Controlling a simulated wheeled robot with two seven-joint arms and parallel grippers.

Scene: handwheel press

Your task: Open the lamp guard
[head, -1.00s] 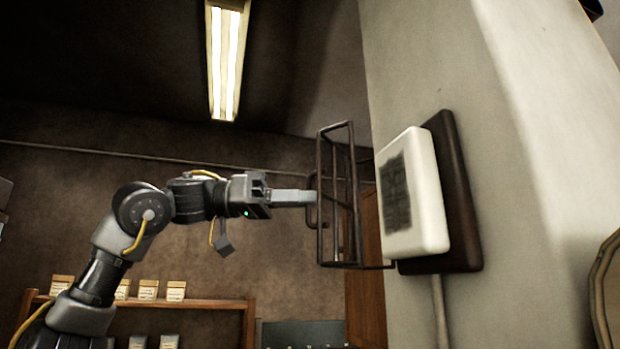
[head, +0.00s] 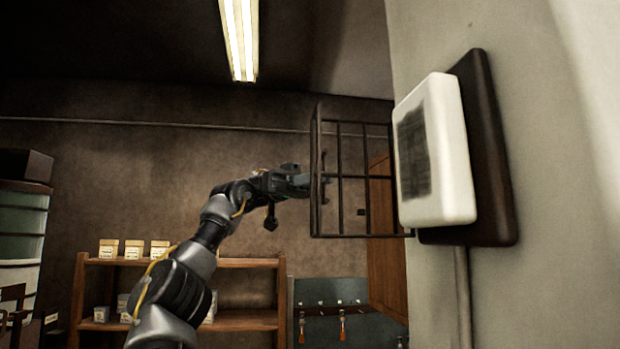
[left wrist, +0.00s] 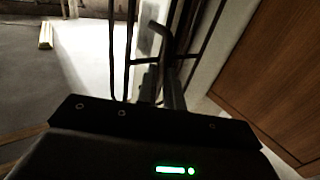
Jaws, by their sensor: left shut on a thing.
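The lamp guard (head: 360,236) is a dark cage of thin bars. It stands swung out to the left of the white wall lamp (head: 455,150), which has a dark meshed face and sits on a dark backing plate (head: 488,150). My left gripper (head: 312,184) is at the guard's outer side, shut on its handle; the fingers partly hide the handle. In the left wrist view, the guard's bars (left wrist: 131,30) and the bent handle (left wrist: 187,42) rise from between the fingers (left wrist: 162,88). My right gripper is in neither view.
The pale wall (head: 560,250) is close on the right, with a conduit (head: 461,290) below the lamp. A wooden shelf (head: 240,263) with small boxes and a panel with hanging keys (head: 335,300) are behind. A wooden door (head: 385,270) is behind the guard.

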